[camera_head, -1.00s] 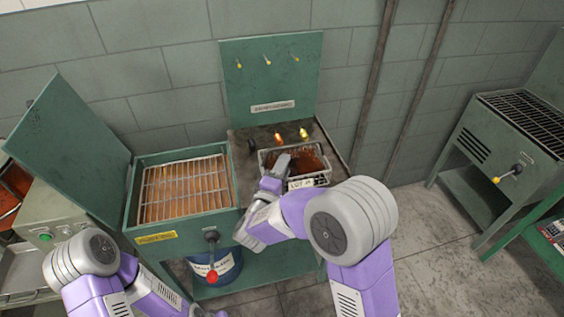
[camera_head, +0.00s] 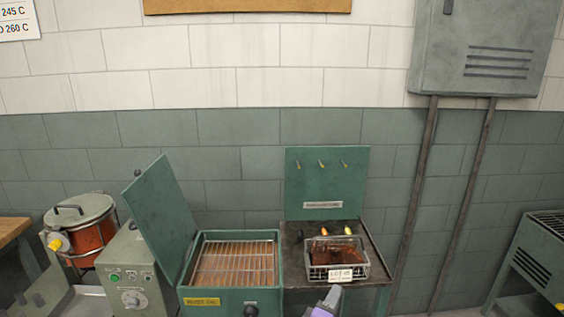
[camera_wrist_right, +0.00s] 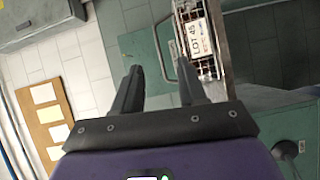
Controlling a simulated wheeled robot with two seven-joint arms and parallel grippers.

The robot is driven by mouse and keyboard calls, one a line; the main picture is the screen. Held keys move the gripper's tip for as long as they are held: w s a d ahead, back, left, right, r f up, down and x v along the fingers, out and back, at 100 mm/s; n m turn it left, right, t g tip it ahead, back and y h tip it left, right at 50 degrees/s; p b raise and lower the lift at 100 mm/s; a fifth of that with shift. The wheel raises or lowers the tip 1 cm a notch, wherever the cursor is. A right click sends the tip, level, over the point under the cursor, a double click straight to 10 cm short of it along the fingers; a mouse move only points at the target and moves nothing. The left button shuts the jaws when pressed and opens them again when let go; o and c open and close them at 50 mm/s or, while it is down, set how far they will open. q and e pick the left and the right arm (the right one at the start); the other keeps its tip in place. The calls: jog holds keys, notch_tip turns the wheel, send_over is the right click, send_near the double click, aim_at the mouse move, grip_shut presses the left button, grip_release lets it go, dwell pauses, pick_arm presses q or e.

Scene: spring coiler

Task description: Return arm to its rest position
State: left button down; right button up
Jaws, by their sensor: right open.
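My right gripper (camera_head: 331,300) shows at the bottom edge of the head view, just in front of and below the wire basket (camera_head: 337,272). In the right wrist view its two fingers (camera_wrist_right: 160,90) are apart with nothing between them. The basket holds dark brown pieces and carries a white "LOT 45" tag (camera_head: 340,273). It stands on the bench top (camera_head: 300,240), and its tagged side also shows in the right wrist view (camera_wrist_right: 196,38), beyond the fingers. My left gripper is out of view.
A grey control box (camera_head: 135,280) and a pot (camera_head: 90,235) are further left. A green unit (camera_head: 535,260) stands at the far right. Open floor lies between it and the bench.

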notch_tip(320, 180, down, 21)
jog(key=s+m+g+y, duration=0.3)
jog(key=m+g+y, duration=0.2)
jog(key=y, duration=0.2)
pick_arm(q)
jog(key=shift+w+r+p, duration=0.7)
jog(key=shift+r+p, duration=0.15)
jog(key=shift+p, duration=0.1)
pick_arm(e)
jog(key=s+a+f+m+g+y, duration=0.1)
jog(key=s+f+m+g+y, duration=0.2)
jog(key=s+f, duration=0.3)
jog(key=s+a+f+m+g+y, duration=0.2)
jog(key=s+f+m+g, duration=0.4)
jog(key=s, duration=1.1)
jog(key=shift+a+f+g+y, duration=0.3)
jog(key=shift+f+y, duration=0.1)
jog(key=shift+y, duration=0.1)
